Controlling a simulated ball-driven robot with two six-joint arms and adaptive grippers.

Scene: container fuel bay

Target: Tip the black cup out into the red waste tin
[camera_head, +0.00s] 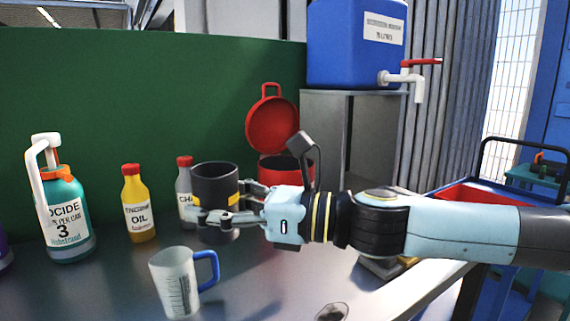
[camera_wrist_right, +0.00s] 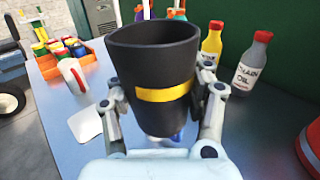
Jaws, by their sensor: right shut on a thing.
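The black cup (camera_head: 215,180) with a yellow band is upright in my right gripper (camera_head: 222,205), whose fingers close on its two sides. In the right wrist view the cup (camera_wrist_right: 152,65) fills the middle, between the fingers of the gripper (camera_wrist_right: 160,92). Its inside contents cannot be made out. The red waste tin (camera_head: 270,170) stands behind and to the right of the cup, its round red lid (camera_head: 272,125) raised open. My gripper and wrist partly hide the tin's body. A red edge (camera_wrist_right: 311,145) at the right of the wrist view looks like the tin. My left gripper is not in view.
A grey chain oil bottle (camera_head: 185,195), a yellow engine oil bottle (camera_head: 137,210) and a teal jug (camera_head: 65,225) stand left of the cup. A clear measuring jug (camera_head: 175,285) with a blue handle stands in front. A blue water container (camera_head: 350,50) sits on a grey cabinet (camera_head: 325,125).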

